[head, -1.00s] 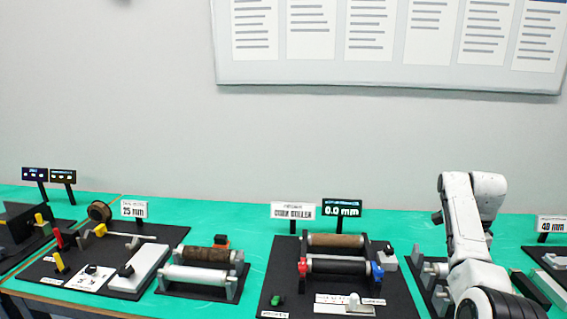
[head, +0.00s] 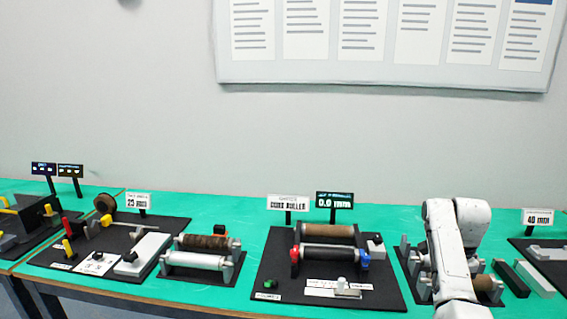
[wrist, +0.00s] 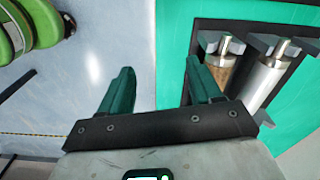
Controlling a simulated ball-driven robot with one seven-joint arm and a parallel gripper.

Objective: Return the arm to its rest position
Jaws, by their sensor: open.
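My gripper (wrist: 160,92) shows in the wrist view with its two green fingers apart and nothing between them. It hangs over the edge of the green table, with pale floor behind the left finger. In the head view my white arm stands at the right, in front of a roller stand; the gripper itself cannot be made out there.
A roller pair (head: 195,260) and a 25 mm sign (head: 138,201) are farther left. A wall board hangs above.

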